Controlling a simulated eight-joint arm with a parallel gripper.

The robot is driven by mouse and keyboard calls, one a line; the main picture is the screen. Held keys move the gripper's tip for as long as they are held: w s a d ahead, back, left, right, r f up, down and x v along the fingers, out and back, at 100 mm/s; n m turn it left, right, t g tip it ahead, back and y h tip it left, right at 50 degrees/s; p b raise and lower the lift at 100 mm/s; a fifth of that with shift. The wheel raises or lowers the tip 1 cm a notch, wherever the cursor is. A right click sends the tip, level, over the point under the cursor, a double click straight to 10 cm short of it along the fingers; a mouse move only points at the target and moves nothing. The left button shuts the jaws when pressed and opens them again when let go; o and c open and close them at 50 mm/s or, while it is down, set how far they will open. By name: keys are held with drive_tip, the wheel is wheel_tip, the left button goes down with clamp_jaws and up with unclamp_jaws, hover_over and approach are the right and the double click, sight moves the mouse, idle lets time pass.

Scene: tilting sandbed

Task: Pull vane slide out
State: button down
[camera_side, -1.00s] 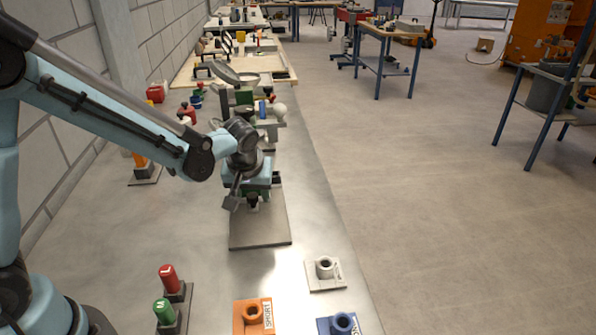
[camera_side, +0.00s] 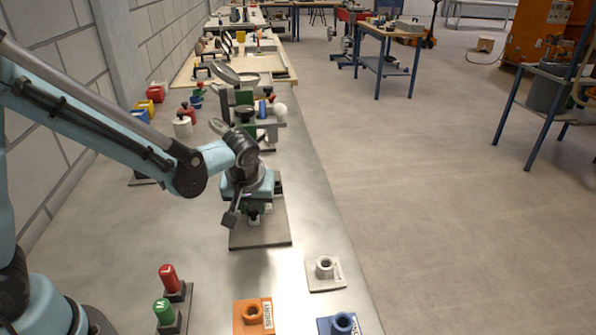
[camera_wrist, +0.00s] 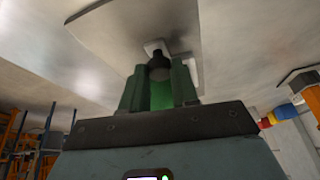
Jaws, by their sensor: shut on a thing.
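My gripper (camera_side: 253,212) is over the dark flat base plate (camera_side: 260,238) in the side view, pointing down. In the wrist view, its green fingers (camera_wrist: 160,90) are closed around a small dark knob (camera_wrist: 158,66). A pale block (camera_wrist: 155,48) shows just beyond the knob. The knob appears to be the handle of the vane slide, but the slide itself is mostly hidden by my gripper. I cannot tell how far the slide is from its seat.
A green and grey fixture (camera_side: 248,114) with a white ball stands behind my gripper. In front are an orange socket block (camera_side: 253,315), a pale one (camera_side: 324,270) and a blue one (camera_side: 343,325). Red and green cylinders (camera_side: 166,290) stand at the front left. The bench right of the plate is clear.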

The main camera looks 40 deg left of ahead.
drive_tip(key=s+d, duration=0.5)
drive_tip(key=shift+s+d, duration=0.1)
drive_tip(key=shift+s, duration=0.05)
drive_tip(key=c, duration=0.9)
unclamp_jaws()
drive_tip(key=shift+o, duration=0.2)
drive_tip(key=v, duration=1.2)
drive_tip(key=s+a+m+t+h, duration=0.2)
drive_tip(key=a+m+t+h, duration=0.1)
drive_tip(key=a+m, duration=0.4)
drive_tip(key=shift+s+a+f+t, duration=0.15)
drive_tip(key=shift+a+f+t, duration=0.3)
drive_tip(key=shift+a, duration=1.35)
